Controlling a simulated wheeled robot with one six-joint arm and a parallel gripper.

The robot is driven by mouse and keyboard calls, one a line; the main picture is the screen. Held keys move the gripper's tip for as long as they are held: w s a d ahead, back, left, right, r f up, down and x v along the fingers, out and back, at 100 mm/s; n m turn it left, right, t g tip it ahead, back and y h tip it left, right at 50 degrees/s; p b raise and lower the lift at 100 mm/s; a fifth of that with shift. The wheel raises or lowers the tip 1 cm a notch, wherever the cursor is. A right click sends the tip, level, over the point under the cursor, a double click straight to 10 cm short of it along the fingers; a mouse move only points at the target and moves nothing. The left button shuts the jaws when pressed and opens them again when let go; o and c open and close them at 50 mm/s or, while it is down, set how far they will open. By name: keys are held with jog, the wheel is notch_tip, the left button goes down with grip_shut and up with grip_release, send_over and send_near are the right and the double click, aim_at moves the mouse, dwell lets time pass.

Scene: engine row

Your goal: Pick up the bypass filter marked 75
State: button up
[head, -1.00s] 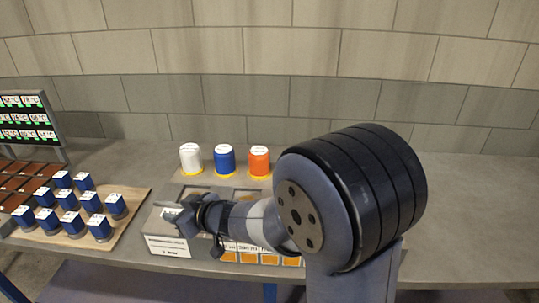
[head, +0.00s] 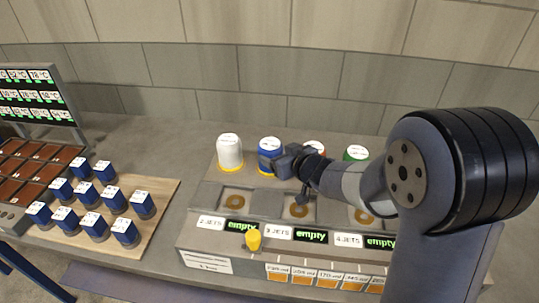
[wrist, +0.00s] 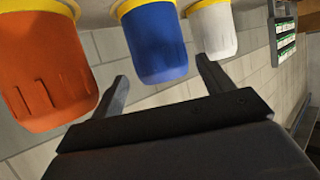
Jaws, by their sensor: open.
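Several small blue filters (head: 92,224) with white marked tops stand upright on a wooden board (head: 160,200) at the left in the head view. Their marks are too small to read, so I cannot tell which one is 75. My gripper (head: 287,160) is open and well to the right of the board, in front of the blue canister (head: 268,147). In the wrist view, my gripper (wrist: 162,75) has its two fingers spread and empty, with the blue canister (wrist: 160,40) beyond them.
A white canister (head: 229,148), an orange one (head: 315,147) and a green one (head: 356,152) stand along the back. A grey station (head: 185,222) with "empty" displays and a yellow knob (head: 253,240) lies in front. A screen panel (head: 40,95) stands behind brown trays (head: 35,165).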

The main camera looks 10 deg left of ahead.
jog(key=shift+p+x, duration=0.45)
jog(key=shift+x, duration=2.35)
jog(key=shift+c, duration=0.5)
jog(key=shift+r, duration=0.1)
jog(key=c, duration=1)
jog(key=shift+o, duration=0.2)
